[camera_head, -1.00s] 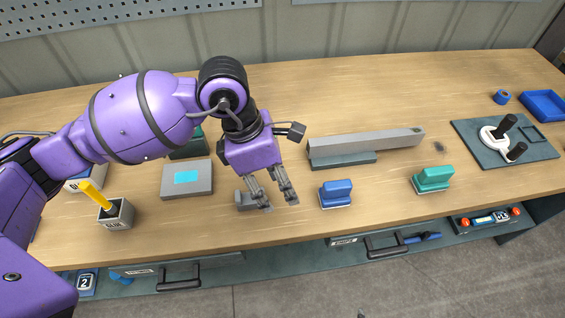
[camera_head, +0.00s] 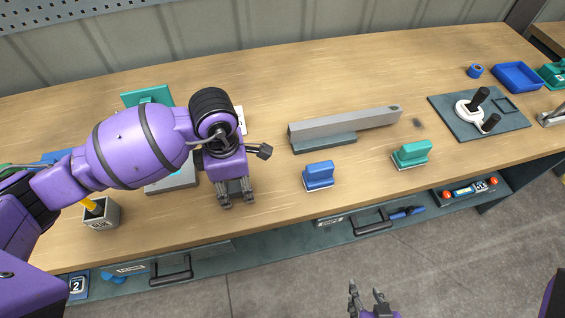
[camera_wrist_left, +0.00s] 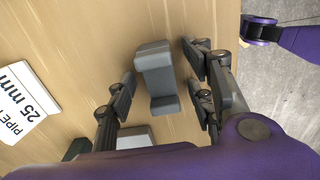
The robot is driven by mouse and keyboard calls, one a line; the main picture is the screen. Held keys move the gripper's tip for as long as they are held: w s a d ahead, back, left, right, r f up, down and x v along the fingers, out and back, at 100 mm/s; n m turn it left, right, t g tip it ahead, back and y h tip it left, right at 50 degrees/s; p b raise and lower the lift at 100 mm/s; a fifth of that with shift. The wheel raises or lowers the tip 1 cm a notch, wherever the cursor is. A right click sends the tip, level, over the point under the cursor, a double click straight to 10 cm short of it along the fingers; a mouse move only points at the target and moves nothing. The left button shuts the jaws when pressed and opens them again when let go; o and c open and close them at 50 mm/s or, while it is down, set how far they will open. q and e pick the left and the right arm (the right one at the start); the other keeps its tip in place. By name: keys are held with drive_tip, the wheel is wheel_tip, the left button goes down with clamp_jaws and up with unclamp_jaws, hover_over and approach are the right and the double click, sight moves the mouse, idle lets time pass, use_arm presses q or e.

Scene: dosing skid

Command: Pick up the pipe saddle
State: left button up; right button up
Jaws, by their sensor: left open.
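The pipe saddle (camera_wrist_left: 156,78) is a small grey block with raised ends and a lower middle. In the left wrist view it lies on the wooden bench between the fingers of my left gripper (camera_wrist_left: 160,92).
A grey box with a yellow-handled tool (camera_head: 100,213) stands left. A white "25 mm" card (camera_wrist_left: 24,102) lies beside the saddle. Bench (camera_head: 270,210) is clear right of my left gripper.

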use_arm(q)
clamp_jaws()
drive_tip(key=shift+r, duration=0.15)
